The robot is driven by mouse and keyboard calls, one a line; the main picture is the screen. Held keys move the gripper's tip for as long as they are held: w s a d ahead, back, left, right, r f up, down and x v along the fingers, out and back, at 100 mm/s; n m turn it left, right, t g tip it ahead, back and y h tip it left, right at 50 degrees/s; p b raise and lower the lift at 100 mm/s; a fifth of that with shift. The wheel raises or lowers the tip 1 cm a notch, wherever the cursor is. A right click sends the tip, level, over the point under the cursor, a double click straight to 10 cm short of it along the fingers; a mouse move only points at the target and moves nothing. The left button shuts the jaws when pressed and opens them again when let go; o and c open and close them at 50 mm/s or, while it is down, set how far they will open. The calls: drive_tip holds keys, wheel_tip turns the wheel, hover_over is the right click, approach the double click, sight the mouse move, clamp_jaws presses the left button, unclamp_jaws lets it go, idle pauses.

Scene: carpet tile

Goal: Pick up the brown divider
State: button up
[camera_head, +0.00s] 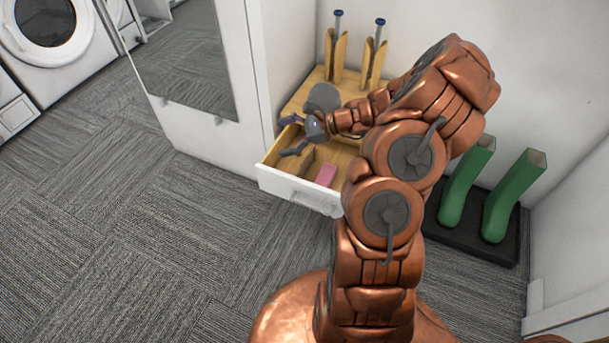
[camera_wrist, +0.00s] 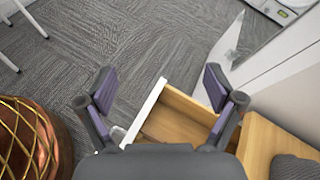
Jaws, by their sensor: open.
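The brown divider (camera_head: 301,164) looks like a small brown upright board inside the open drawer (camera_head: 318,198), left of a pink block. My gripper (camera_head: 292,136) is open and empty, over the left back part of the drawer, with its fingers pointing left. In the wrist view my open gripper (camera_wrist: 158,82) has its two purple-lined fingers spread wide, with the drawer's white edge and wooden inside (camera_wrist: 180,118) below and between them. I cannot make out the divider in the wrist view; my gripper's body hides part of the drawer.
The pink block (camera_head: 326,174) lies in the drawer. A wooden top (camera_head: 305,98) with two upright wooden holders (camera_head: 337,58) stands behind. A white cabinet (camera_head: 200,115) is at left, green boot-like tubes (camera_head: 465,183) on a black tray at right. Carpet in front is clear.

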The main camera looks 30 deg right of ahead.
sight(305, 158)
drive_tip(key=d+f+m+t+h+b, duration=0.1)
drive_tip(key=d+f+m, duration=0.1)
drive_tip(key=d+f, duration=0.2)
drive_tip(key=s+d+f+m+t+h+b, duration=0.1)
drive_tip(key=d+f+m, duration=0.2)
drive_tip(key=d+f, duration=0.2)
drive_tip(key=s+d+f+m+t+h+b, duration=0.1)
drive_tip(key=d+f+m, duration=0.1)
drive_tip(key=d+f, duration=0.2)
drive_tip(key=shift+s+d+f+b, duration=0.1)
drive_tip(key=shift+s+f+b, duration=0.1)
drive_tip(key=shift+f, duration=0.45)
drive_tip(key=shift+s+d+f+b, duration=0.1)
drive_tip(key=shift+f+b, duration=0.1)
drive_tip(key=shift+f, duration=0.45)
drive_tip(key=shift+w+f+m+h, duration=0.1)
drive_tip(key=shift+f+m+h, duration=0.1)
drive_tip(key=shift+m+h, duration=0.1)
drive_tip(key=b+x, duration=0.2)
drive_tip(key=x, duration=0.4)
drive_tip(key=shift+f, duration=0.2)
drive_tip(key=shift+w+a+f, duration=0.2)
drive_tip(key=shift+w+a, duration=0.1)
drive_tip(key=shift+w, duration=0.3)
drive_tip(key=c, duration=1.6)
drive_tip(key=shift+o, duration=0.2)
drive_tip(key=shift+r, duration=0.1)
